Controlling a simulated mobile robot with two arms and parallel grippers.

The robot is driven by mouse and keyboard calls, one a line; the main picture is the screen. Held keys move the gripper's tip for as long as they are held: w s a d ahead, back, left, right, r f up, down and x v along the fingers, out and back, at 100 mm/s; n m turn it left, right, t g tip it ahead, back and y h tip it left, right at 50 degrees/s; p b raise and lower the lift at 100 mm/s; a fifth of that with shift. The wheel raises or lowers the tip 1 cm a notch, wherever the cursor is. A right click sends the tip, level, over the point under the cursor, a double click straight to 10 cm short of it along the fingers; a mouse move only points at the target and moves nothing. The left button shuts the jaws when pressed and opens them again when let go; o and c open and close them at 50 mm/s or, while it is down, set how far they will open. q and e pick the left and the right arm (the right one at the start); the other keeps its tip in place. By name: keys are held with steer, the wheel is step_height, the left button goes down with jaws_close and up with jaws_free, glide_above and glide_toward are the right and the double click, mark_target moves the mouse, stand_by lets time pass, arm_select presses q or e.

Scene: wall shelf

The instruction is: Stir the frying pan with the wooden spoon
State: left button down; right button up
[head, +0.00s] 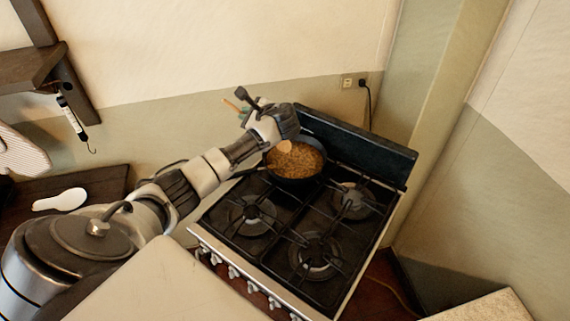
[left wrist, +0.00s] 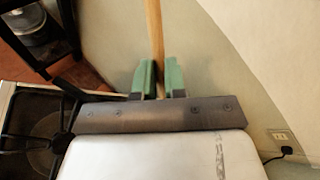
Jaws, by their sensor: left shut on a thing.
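The frying pan (head: 301,175) sits on the back left burner of the stove and is filled with brown food (head: 296,158). My left gripper (head: 283,127) is over the pan's far left side. It is shut on the wooden spoon, whose handle (left wrist: 154,35) runs between the green fingers (left wrist: 160,80) in the left wrist view. The spoon's pale head (head: 284,146) shows below the gripper, at the food; how deep it sits I cannot tell. The handle end (head: 231,104) sticks out behind the gripper. My right gripper is not in view.
The stove (head: 283,230) has several bare burners in front and to the right of the pan. A dark counter (head: 105,185) with a white spoon rest (head: 60,200) is at left. A wall shelf (head: 30,68) with a hanging tool (head: 72,118) is at upper left. Walls stand close behind.

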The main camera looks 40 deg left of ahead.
arm_select(q)
step_height(320, 180, up, 5)
steer(key=shift+r, duration=0.1)
stand_by(0.5)
stand_by(0.3)
